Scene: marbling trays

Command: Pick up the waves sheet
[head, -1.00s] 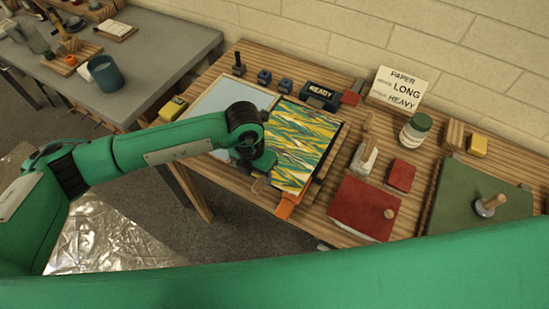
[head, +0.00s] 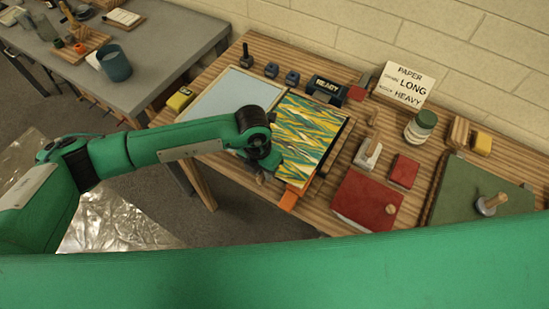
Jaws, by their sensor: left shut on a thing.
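The waves sheet (head: 308,133), with zigzag bands of yellow, green and white, lies on a dark tray (head: 341,143) on the wooden bench. My left gripper (head: 268,163) is at the sheet's left edge, near its front corner, and is shut on it. The fingertips are mostly hidden by the wrist, so the exact grip is not clear. The sheet looks flat, and I cannot tell whether it is raised off the tray. My right gripper is not in view.
A pale blue tray (head: 235,92) lies left of the sheet. An orange piece (head: 290,198) sits at its front. A black READY block (head: 325,90), a lettered sign (head: 404,83), a lidded jar (head: 420,127) and red pads (head: 366,199) stand behind and right.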

